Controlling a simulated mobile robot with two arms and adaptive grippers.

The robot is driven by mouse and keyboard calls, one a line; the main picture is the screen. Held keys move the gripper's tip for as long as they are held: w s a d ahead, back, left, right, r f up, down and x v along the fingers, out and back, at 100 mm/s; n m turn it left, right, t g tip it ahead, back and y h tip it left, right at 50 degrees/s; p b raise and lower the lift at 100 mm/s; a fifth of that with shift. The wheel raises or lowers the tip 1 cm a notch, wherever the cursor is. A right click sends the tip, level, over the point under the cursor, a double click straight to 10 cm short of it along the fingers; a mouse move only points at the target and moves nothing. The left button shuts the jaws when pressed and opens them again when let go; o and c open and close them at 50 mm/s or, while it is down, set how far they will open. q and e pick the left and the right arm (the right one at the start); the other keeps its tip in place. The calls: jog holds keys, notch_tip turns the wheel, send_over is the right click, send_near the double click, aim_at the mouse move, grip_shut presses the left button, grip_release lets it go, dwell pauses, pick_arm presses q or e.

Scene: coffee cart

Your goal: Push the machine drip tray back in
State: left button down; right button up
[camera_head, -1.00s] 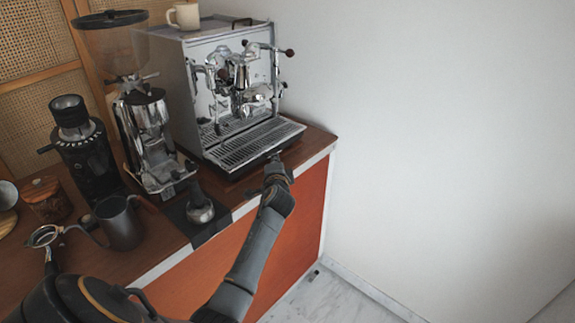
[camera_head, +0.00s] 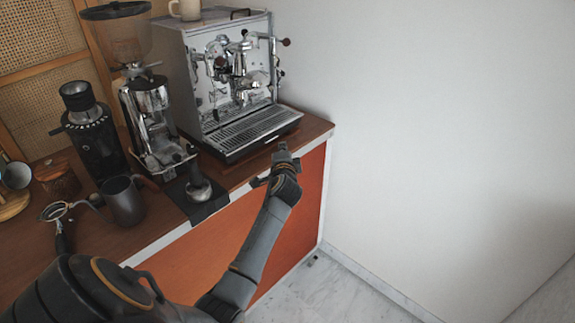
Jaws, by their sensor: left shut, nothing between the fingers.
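The espresso machine (camera_head: 222,75) stands at the right end of the wooden counter. Its slatted metal drip tray (camera_head: 252,129) sits at its base below the group head, with a dark front edge facing me. I cannot tell whether the tray is fully seated. My left gripper (camera_head: 282,152) is shut and empty. It is at the counter's front edge, just in front of the tray's right part, with a small gap of wood seeming to show between them. My right gripper is not in view.
A grinder (camera_head: 148,120) stands left of the machine, and a tamper (camera_head: 198,186) on a dark mat (camera_head: 205,207) in front. A pitcher (camera_head: 123,200), a portafilter (camera_head: 55,211) and a second grinder (camera_head: 95,145) are farther left. The white wall (camera_head: 430,120) is at right.

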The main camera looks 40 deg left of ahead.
pick_arm(q)
jog(key=f+v, duration=0.1)
jog(key=v, duration=0.6)
jog(key=shift+s+r+b, duration=0.3)
jog(key=shift+s+b, duration=0.1)
jog(key=shift+s, duration=0.05)
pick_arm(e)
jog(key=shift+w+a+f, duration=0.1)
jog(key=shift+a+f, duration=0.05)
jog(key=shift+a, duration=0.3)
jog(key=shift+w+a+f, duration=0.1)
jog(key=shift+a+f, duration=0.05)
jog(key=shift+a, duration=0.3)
